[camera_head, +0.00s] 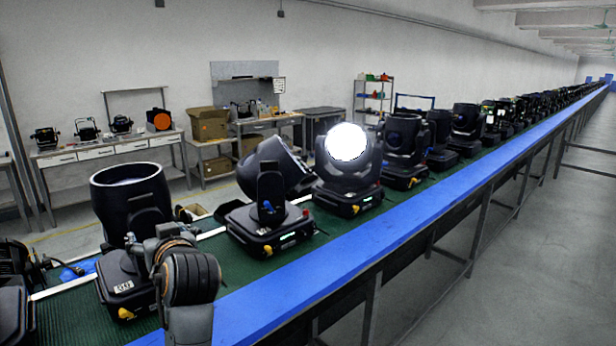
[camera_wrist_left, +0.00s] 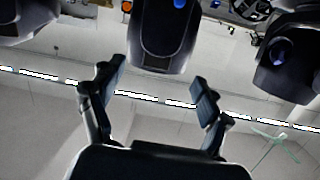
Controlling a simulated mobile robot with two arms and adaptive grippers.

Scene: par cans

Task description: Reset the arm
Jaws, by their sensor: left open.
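My left arm rises from the bottom of the head view, and its gripper (camera_head: 152,248) is in front of the leftmost large black par can (camera_head: 130,195), partly hidden by my own wrist. In the left wrist view the gripper's two fingers (camera_wrist_left: 158,84) stand wide apart with nothing between them. A dark par can body (camera_wrist_left: 167,35) shows upside down beyond the fingertips; I cannot tell how far off it is. My right gripper is in neither view.
A green conveyor (camera_head: 75,318) with a blue edge rail (camera_head: 345,262) carries a long row of par cans, including one with a bright white lens (camera_head: 346,142). Workbenches (camera_head: 105,151) and cardboard boxes (camera_head: 208,123) stand behind. The floor at right is clear.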

